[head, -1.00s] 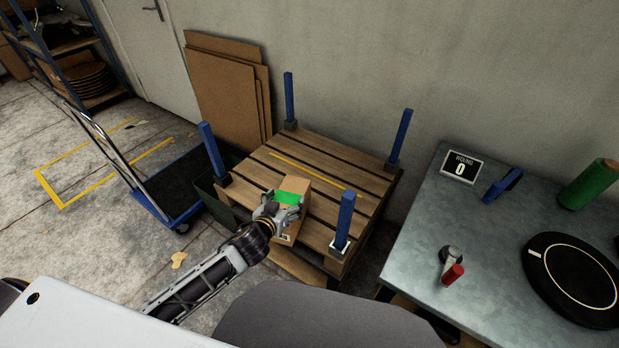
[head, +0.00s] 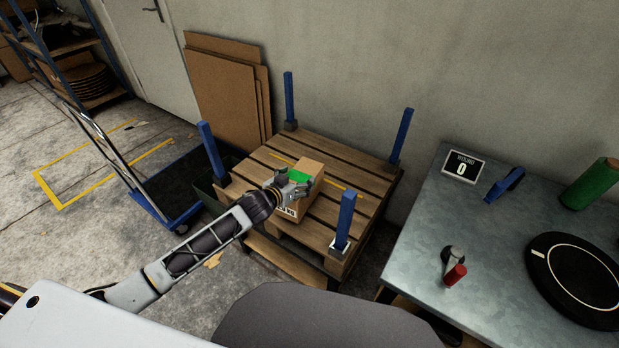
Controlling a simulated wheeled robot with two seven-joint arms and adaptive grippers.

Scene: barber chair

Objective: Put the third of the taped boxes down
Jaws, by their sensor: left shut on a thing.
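A cardboard box (head: 309,168) with green tape on its top is over the middle of the wooden pallet (head: 351,206). My left gripper (head: 293,183) is shut on this taped box at its near side and covers part of it. The box looks upright and low over the slats; I cannot tell whether it touches them. No other taped box shows on the pallet. My right gripper is not in view.
Blue posts (head: 345,216) stand at the pallet's corners. A blue trolley (head: 165,186) is on the left, and cardboard sheets (head: 225,95) lean on the wall. A metal table (head: 440,225) on the right holds a round black turntable (head: 572,279) and a green roll (head: 590,184).

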